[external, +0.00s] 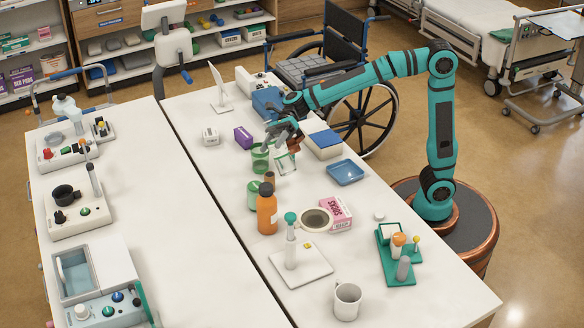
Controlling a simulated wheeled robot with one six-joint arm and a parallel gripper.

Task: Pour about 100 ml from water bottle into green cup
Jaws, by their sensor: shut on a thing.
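My gripper (284,134) is over the middle of the right-hand table. It appears shut on a small clear container with green edges (286,163), which looks tilted just below it. The picture is too small to confirm that this is the water bottle. A green cup (260,159) stands upright immediately left of the clear container; I cannot tell whether they touch. A second green vessel (253,196) stands nearer the camera. An orange bottle with a dark cap (266,212) stands upright in front of it. The liquid levels are not visible.
A purple box (243,138), a white box with a blue top (323,143) and a blue tray (346,172) lie around my gripper. The left table (150,190) has bare room.

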